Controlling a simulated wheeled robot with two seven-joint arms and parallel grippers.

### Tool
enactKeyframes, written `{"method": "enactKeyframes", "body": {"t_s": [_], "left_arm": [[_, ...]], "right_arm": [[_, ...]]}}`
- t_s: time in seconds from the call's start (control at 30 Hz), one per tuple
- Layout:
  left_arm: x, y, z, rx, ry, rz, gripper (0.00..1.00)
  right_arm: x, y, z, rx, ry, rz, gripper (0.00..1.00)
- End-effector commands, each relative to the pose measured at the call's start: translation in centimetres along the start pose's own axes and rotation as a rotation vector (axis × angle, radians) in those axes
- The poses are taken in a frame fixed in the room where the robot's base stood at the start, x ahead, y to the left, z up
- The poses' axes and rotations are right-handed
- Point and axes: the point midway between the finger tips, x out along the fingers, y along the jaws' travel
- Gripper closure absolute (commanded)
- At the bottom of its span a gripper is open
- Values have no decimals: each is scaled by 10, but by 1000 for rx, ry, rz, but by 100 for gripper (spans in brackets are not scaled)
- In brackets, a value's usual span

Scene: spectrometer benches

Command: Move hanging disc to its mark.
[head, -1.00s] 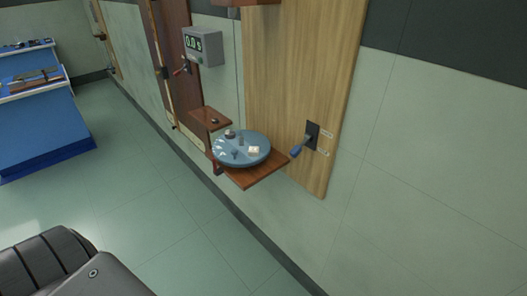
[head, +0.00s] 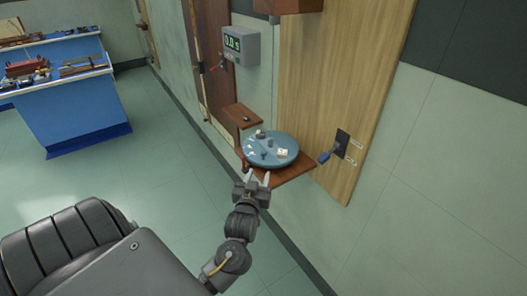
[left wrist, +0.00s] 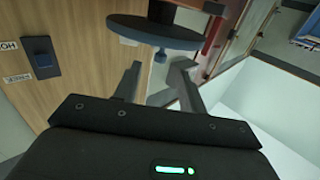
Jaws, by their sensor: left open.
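A round blue-grey disc (head: 284,143) sits over a brown wooden wall shelf (head: 296,172), with several small pieces on top, among them a cream block (head: 282,152). I see nothing it hangs from. In the left wrist view, which looks upside down, a dark blue disc (left wrist: 140,32) with a small blue knob (left wrist: 160,55) lies just beyond the fingertips. My left gripper (head: 258,176) is open and empty, close to the shelf's near edge; its two spread fingers also show in the left wrist view (left wrist: 157,72). I cannot make out a mark for the disc. My right gripper is out of view.
A small brown ledge (head: 238,116) is left of the disc. A grey timer box (head: 238,46) is above. A blue bench (head: 75,95) stands far left; the floor between is clear.

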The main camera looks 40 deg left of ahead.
Motion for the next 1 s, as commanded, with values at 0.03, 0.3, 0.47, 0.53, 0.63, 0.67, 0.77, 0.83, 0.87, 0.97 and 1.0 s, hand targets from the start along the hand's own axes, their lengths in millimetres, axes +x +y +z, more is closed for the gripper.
{"method": "enactKeyframes", "body": {"t_s": [0.03,0.3,0.47,0.53,0.63,0.67,0.77,0.83,0.87,0.97,1.0], "left_arm": [[-1,-2,-10,-12,16,-6,59],[5,-4,-18,-20,28,-12,59],[28,-5,-20,-19,29,-12,59],[42,-5,-21,-18,29,-12,59],[62,-5,-21,-19,28,-11,59],[67,-5,-21,-17,27,-11,59],[83,-5,-20,-19,27,-12,59],[92,-5,-20,-20,27,-11,59],[95,-5,-20,-19,27,-10,59],[103,-5,-20,-19,27,-10,59],[104,-5,-19,-20,26,-10,59]], "right_arm": [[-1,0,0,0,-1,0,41],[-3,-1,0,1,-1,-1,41],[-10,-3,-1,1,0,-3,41],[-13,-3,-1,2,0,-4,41],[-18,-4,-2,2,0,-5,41],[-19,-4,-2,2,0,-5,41],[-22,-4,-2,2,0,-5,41],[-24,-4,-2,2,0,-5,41],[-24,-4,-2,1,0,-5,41],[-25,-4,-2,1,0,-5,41],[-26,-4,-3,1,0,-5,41]]}}
